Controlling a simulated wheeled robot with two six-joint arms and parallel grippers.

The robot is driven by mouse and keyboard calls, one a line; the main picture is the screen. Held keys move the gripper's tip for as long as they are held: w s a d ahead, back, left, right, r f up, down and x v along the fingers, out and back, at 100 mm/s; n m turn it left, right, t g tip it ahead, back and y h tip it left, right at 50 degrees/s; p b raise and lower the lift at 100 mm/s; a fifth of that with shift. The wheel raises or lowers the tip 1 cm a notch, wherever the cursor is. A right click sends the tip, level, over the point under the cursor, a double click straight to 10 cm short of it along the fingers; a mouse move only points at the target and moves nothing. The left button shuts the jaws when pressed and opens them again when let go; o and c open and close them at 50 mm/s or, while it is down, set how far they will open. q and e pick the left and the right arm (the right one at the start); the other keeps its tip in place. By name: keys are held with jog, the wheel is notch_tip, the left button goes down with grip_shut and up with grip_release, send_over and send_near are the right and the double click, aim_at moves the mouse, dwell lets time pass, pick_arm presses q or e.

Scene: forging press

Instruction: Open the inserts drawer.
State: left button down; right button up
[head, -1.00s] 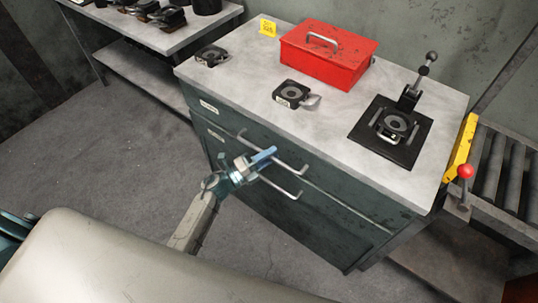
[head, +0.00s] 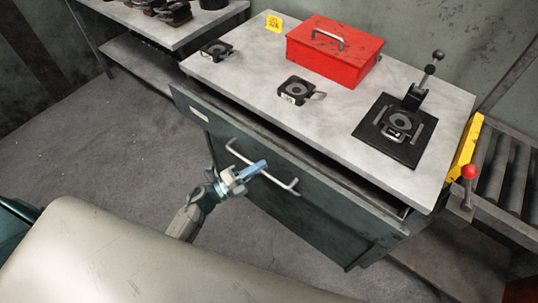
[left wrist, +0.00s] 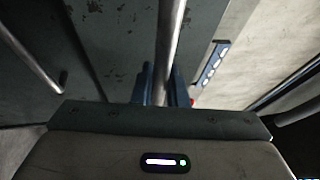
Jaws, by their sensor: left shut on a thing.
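The upper drawer (head: 325,208) of the dark green cabinet stands partly out, with a dark gap between its front and the worktop edge. It has a small pale label (head: 199,114) that I cannot read at this size. Its long metal bar handle (head: 286,184) runs across the front. My left gripper (head: 252,170) is at the middle of this handle. In the left wrist view the gripper's fingers (left wrist: 165,88) are shut around the bar handle (left wrist: 170,35). The lower drawer's handle is hidden in the head view. My right gripper is not in view.
On the worktop (head: 235,88) are a red metal box (head: 333,57), two small dark blocks with rings (head: 217,50) (head: 299,90) and a fixture on a black plate (head: 393,130). A roller conveyor (head: 498,175) stands at right. The floor at left is clear.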

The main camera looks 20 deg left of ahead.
pick_arm(q)
jog(key=s+a, duration=0.4)
jog(key=s, duration=0.7)
jog(key=s+a, duration=0.4)
jog(key=s, duration=0.7)
jog(key=shift+s, duration=0.35)
jog(key=shift+a, duration=0.1)
jog(key=c, duration=1.5)
grip_release()
jog(key=shift+o, duration=0.2)
jog(key=b+v, duration=0.2)
jog(key=v, duration=0.8)
jog(key=shift+s+a+f, duration=0.15)
jog(key=shift+s+a, duration=0.1)
jog(key=shift+a, duration=0.05)
